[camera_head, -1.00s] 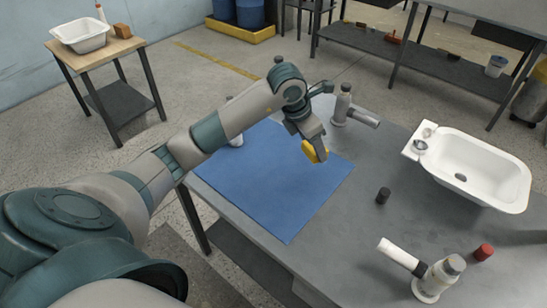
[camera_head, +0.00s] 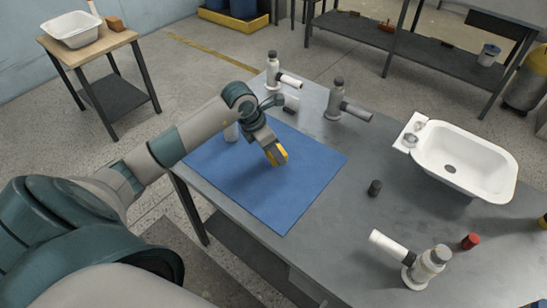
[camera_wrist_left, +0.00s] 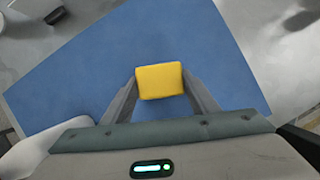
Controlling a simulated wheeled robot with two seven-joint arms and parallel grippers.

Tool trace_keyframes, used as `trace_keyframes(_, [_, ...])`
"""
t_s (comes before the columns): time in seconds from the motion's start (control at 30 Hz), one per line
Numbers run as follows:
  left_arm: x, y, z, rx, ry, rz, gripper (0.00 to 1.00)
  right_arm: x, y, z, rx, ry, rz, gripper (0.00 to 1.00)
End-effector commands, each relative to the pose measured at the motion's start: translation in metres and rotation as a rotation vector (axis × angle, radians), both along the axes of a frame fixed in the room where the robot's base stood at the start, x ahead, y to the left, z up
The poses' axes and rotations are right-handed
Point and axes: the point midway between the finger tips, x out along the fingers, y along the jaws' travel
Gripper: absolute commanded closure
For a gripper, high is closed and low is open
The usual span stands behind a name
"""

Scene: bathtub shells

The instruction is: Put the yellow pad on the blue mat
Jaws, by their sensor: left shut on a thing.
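The yellow pad (camera_head: 279,155) is gripped between the fingers of my left gripper (camera_head: 275,155) in the head view. The pad also shows in the left wrist view (camera_wrist_left: 160,81), with a finger on each side of it. The wrist view shows the mat (camera_wrist_left: 90,65) below the pad. I cannot tell whether the pad touches the mat. My right gripper is not in view.
The grey table holds a white basin (camera_head: 465,160), a black cap (camera_head: 374,188), a red cap (camera_head: 470,241) and several grey-and-white fittings, one at the front (camera_head: 428,266) and one behind the mat (camera_head: 342,102). A white cylinder (camera_head: 231,130) stands at the mat's left edge.

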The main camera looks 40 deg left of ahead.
Motion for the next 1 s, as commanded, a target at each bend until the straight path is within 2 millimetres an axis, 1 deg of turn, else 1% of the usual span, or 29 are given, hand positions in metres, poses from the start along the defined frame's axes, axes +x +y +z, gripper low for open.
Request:
trace_keyframes(0.17, [0.000,-0.001,-0.008,-0.003,0.002,0.001,0.67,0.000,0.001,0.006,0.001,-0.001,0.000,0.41])
trace_keyframes(0.3, [-0.001,-0.001,-0.025,-0.003,0.004,0.001,0.67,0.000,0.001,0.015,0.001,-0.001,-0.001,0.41])
trace_keyframes(0.43, [0.000,-0.001,-0.037,-0.002,0.001,0.000,0.67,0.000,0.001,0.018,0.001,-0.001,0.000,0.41])
trace_keyframes(0.83, [0.000,0.000,-0.043,0.000,0.000,0.000,0.67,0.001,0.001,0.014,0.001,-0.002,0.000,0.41])
trace_keyframes(0.87, [0.000,0.000,-0.043,0.000,0.000,0.000,0.44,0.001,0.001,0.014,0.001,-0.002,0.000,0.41])
trace_keyframes(0.9, [0.000,0.000,-0.042,0.000,0.000,0.000,0.34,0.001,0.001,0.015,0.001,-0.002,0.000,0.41])
trace_keyframes(0.93, [0.000,0.000,-0.042,0.000,0.000,0.000,0.28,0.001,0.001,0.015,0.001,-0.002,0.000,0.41])
trace_keyframes(1.0, [0.000,0.000,-0.042,0.000,0.000,0.000,0.28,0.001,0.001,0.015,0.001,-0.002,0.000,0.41])
